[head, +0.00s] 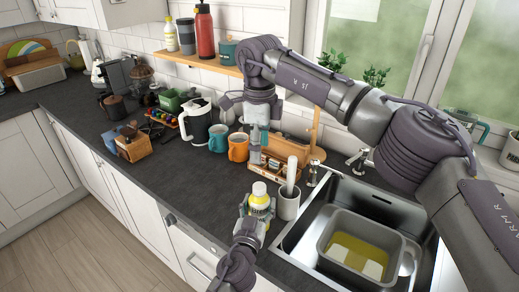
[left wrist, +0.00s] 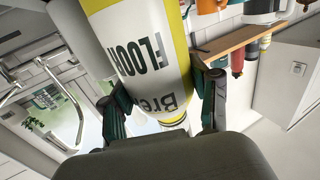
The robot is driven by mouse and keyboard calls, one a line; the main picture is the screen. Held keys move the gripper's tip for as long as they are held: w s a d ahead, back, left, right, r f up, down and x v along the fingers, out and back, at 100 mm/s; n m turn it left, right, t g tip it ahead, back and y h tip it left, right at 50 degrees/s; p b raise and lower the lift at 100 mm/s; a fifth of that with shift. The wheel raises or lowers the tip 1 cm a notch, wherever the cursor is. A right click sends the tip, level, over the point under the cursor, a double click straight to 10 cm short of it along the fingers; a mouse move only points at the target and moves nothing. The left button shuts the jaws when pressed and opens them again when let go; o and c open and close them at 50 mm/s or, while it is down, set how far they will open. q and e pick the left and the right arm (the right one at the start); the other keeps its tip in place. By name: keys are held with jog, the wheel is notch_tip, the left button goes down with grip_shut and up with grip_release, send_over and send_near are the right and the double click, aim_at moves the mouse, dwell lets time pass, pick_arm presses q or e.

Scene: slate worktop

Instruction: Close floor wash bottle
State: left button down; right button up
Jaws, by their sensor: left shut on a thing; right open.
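The floor wash bottle (head: 261,203), white and yellow with a white cap (head: 259,188) on top, stands roughly upright at the worktop's front edge. I cannot tell how tightly the cap sits. My left gripper (head: 256,217) is shut on the bottle's body. My right gripper (head: 258,148) is open and empty, pointing down above the worktop behind the bottle.
A white utensil cup (head: 288,205) stands right beside the bottle. The sink (head: 300,243) holds a grey tub (head: 328,236) at right. Orange (head: 238,147) and blue (head: 217,139) mugs and a wooden rack (head: 283,175) stand behind. The worktop (head: 190,180) left of the bottle is clear.

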pick_arm(q)
jog(key=shift+c, duration=1)
grip_release()
jog(key=shift+s, duration=0.1)
jog(key=v, duration=1.1)
jog(key=shift+s, duration=0.4)
jog(key=shift+f, duration=0.15)
